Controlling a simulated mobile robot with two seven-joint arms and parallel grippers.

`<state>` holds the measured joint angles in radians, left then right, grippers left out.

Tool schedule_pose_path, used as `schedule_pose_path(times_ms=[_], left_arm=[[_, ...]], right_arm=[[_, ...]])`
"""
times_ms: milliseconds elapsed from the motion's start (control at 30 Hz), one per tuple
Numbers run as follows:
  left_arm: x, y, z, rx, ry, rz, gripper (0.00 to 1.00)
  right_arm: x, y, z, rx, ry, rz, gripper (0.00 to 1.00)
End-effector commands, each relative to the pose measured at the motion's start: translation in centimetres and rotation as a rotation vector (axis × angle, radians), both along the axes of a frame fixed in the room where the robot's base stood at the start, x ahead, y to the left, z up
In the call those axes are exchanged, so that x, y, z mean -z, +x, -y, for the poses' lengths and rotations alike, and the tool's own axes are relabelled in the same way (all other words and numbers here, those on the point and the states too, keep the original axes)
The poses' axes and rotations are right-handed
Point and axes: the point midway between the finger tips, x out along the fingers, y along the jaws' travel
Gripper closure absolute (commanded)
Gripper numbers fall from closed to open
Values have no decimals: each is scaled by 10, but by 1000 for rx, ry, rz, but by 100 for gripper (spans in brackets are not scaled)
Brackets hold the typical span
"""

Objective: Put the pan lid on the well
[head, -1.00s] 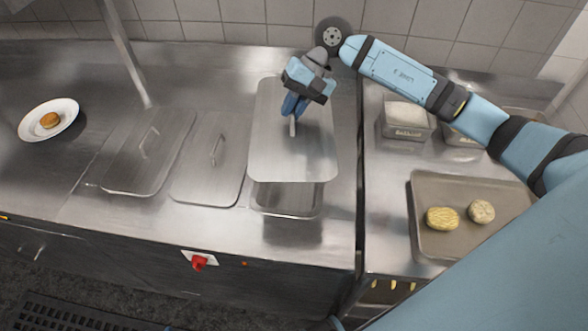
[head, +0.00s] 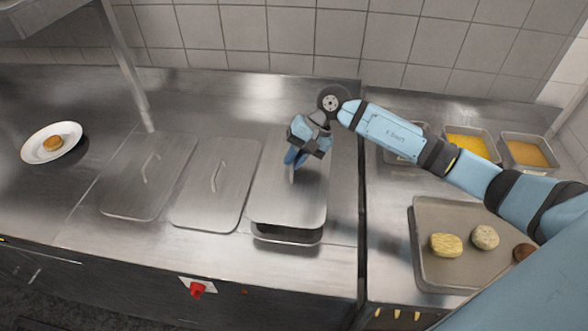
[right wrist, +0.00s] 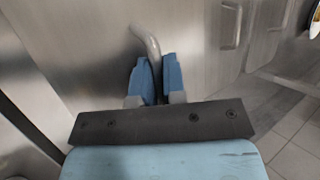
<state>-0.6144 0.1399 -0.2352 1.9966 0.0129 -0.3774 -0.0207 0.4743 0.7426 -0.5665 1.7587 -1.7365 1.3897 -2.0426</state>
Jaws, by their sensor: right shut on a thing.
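The pan lid (head: 292,203) is a flat grey metal rectangle with rounded corners and a bar handle. My right gripper (head: 293,166) is shut on the lid's handle, which also shows between its blue fingers in the right wrist view (right wrist: 148,42). The lid hangs over the rightmost well (head: 287,238) in the steel counter. Only a dark strip and the front rim of the well show below the lid's front edge; the rest is hidden. I cannot tell whether the lid's far edge touches the counter. My left gripper is not in view.
Two lids with handles, a middle one (head: 213,200) and a left one (head: 140,195), lie flat to the left. A plate (head: 70,146) with a round food piece is farther left. At right stand a tray (head: 455,215) with patties and food containers (head: 528,138).

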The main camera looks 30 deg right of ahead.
Motion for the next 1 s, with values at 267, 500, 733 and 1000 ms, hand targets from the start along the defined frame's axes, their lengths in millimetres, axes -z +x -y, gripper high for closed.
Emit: schedule_pose_path(times_ms=[267, 500, 733, 1000], left_arm=[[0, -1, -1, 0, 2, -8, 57], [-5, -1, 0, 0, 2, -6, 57], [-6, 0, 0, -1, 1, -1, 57], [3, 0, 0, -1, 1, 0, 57]], right_arm=[[22, 0, 0, 1, 1, -1, 100], [49, 0, 0, 0, 1, 2, 100], [50, 0, 0, 0, 1, 3, 100], [55, 0, 0, -1, 1, 3, 100]])
